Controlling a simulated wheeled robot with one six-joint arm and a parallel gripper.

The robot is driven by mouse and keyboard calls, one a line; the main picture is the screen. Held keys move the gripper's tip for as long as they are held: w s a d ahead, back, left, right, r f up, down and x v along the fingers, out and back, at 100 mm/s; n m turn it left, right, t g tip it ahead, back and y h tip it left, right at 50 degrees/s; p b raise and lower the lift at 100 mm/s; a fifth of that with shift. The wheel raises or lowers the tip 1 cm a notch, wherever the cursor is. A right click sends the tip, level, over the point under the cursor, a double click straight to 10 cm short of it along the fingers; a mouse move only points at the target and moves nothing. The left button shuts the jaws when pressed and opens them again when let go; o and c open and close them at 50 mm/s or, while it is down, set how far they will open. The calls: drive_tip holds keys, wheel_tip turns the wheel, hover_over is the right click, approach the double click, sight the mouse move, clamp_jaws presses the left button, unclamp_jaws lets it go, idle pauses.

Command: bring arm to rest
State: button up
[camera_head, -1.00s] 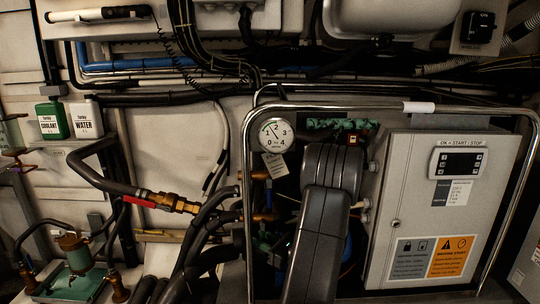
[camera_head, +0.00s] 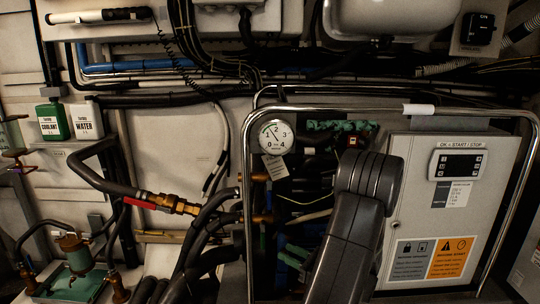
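My arm (camera_head: 355,220) shows as dark grey links rising from the bottom edge, right of centre. It is in front of the chiller frame's metal rail (camera_head: 246,200) and overlaps the left edge of the grey control box. My gripper is not in view, so whether it is open or shut does not show.
A control box (camera_head: 408,220) with a keypad stands right of the arm. A pressure gauge (camera_head: 276,137) with a paper tag is left of it. Hoses and a red-sleeved brass fitting (camera_head: 180,205) lie left. Green and white bottles (camera_head: 53,122) stand on the far-left shelf.

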sight(263, 241)
drive_tip(key=x, duration=0.9)
drive_tip(key=shift+w+a+b, duration=0.15)
drive_tip(key=shift+a+b, duration=0.15)
drive_tip(key=shift+a, duration=0.05)
drive_tip(key=shift+w+r+p, duration=0.2)
drive_tip(key=shift+r+p, duration=0.15)
drive_tip(key=shift+p, duration=0.1)
drive_tip(key=d+n+h+p, duration=0.1)
drive_tip(key=n+g+h+p, duration=0.1)
drive_tip(key=shift+s+d+g+h, duration=0.1)
drive_tip(key=shift+d+g+h, duration=0.2)
drive_tip(key=shift+d+h, duration=0.1)
drive_tip(key=shift+s+f, duration=0.1)
drive_tip(key=shift+f, duration=0.1)
